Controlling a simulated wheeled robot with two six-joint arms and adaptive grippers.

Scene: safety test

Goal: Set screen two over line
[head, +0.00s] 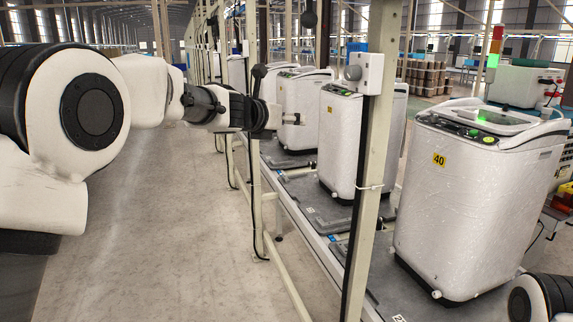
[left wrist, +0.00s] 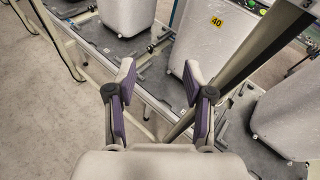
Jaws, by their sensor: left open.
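My left gripper (head: 290,119) reaches in from the left in the head view, in front of the line of white washing machines. In the left wrist view, its two purple-padded fingers (left wrist: 158,84) stand apart with nothing between them. The nearest washing machine (head: 478,195) carries a yellow label "40" and a lit green panel. The line (head: 305,225) is a low conveyor with dark pallets under the machines. I cannot make out a screen marked two. My right gripper is not in view.
A post (head: 372,150) holding a white box with a grey knob (head: 363,72) stands between me and the machines. Another washing machine (head: 340,140) stands behind it. A signal tower (head: 494,45) shows green. The floor (head: 170,240) at left is clear.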

